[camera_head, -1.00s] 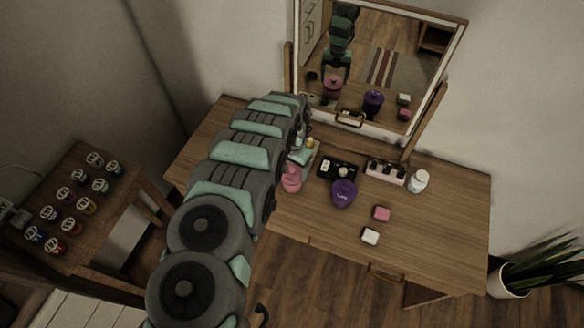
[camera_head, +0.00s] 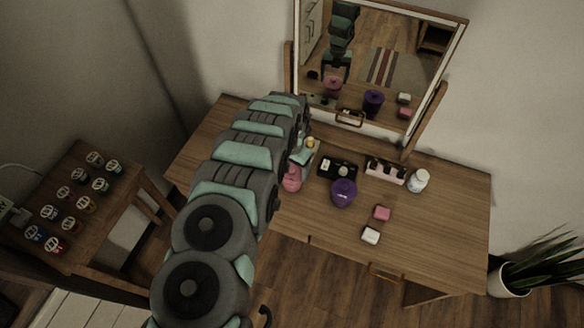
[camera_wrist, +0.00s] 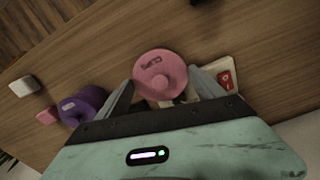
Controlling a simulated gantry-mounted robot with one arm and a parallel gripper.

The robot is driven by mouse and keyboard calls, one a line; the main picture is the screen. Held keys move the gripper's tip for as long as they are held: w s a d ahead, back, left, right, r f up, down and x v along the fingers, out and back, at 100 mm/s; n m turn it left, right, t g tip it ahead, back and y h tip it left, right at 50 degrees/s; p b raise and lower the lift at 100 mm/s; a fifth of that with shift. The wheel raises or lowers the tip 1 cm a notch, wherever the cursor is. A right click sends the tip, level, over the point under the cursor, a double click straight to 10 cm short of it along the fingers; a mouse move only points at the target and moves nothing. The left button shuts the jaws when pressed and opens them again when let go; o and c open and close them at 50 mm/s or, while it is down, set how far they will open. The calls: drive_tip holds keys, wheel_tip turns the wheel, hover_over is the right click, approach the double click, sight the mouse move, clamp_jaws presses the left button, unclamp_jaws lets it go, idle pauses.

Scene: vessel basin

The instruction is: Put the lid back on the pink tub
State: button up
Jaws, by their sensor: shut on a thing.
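The pink tub (camera_head: 291,181) stands on the dressing table just right of my arm, which hides part of it. In the wrist view, a round pink lid (camera_wrist: 152,65) with a small label and a raised knob lies between the fingertips of my gripper (camera_wrist: 162,80). My gripper is shut on the pink lid. The lid covers what is beneath it, so I cannot tell whether it touches the tub's rim. The mirror shows my gripper directly above the pink shape.
A purple lidded tub (camera_head: 343,194) stands right of the pink tub. A black tray (camera_head: 337,168), a pink holder (camera_head: 385,173), a white jar (camera_head: 419,180), a pink block (camera_head: 382,213) and a white block (camera_head: 370,236) are nearby. The mirror (camera_head: 457,50) rises behind. The table's right front is clear.

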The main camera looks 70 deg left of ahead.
idle(0.3)
drive_tip(key=o, duration=1.4)
drive_tip(key=shift+c, duration=0.2)
drive_tip(key=shift+r+p, duration=1.85)
drive_tip(key=shift+r, duration=1.7)
drive_tip(key=shift+c, duration=0.2)
clamp_jaws()
